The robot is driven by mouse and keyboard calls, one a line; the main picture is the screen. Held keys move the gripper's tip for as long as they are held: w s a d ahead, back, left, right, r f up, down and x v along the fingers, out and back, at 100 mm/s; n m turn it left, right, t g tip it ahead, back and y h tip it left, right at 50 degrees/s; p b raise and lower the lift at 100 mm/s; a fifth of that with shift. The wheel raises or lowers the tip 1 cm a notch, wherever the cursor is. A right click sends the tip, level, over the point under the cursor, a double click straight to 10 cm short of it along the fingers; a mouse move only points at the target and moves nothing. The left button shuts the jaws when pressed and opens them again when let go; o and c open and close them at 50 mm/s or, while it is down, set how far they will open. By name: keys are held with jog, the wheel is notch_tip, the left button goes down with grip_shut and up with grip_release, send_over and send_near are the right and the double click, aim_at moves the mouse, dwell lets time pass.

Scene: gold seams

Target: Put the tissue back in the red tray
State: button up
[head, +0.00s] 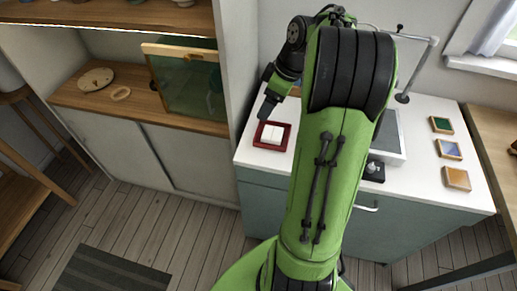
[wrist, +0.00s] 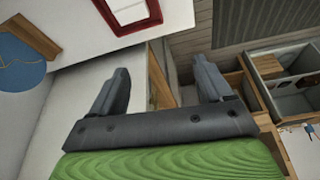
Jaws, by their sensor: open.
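The red tray (head: 259,143) lies on the white counter, left of my arm in the head view. A white, flat piece that looks like the tissue (head: 272,133) lies within its rim; I cannot tell whether it rests fully on the tray floor. A red-rimmed piece, likely the same tray (wrist: 139,27), is cut off at the top of the wrist view. My gripper (head: 267,107) is just behind and above the tray in the head view. In the wrist view my gripper (wrist: 162,85) has its fingers wide apart with nothing between them.
A blue round piece with a gold line (wrist: 20,65) and a brown frame (wrist: 45,42) are at the wrist view's upper left. Several small framed tiles (head: 449,150) lie on the counter's right. A glass-fronted panel (head: 190,85) stands on the wooden shelf to the left. My arm hides the counter's middle.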

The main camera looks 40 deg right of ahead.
jog(key=s+a+r+m+h, duration=0.1)
jog(key=s+a+r, duration=0.15)
jog(key=a, duration=0.45)
jog(key=s+a+r+m, duration=0.1)
jog(key=a+r, duration=0.2)
jog(key=a, duration=0.3)
jog(key=s+a+m+t, duration=0.1)
jog(key=s+a+m, duration=0.1)
jog(key=s+a, duration=0.2)
jog(key=s+a+f+m+t+h, duration=0.1)
jog(key=s+a, duration=0.4)
jog(key=s, duration=0.5)
jog(key=shift+f+m, duration=0.15)
jog(key=shift+m, duration=0.45)
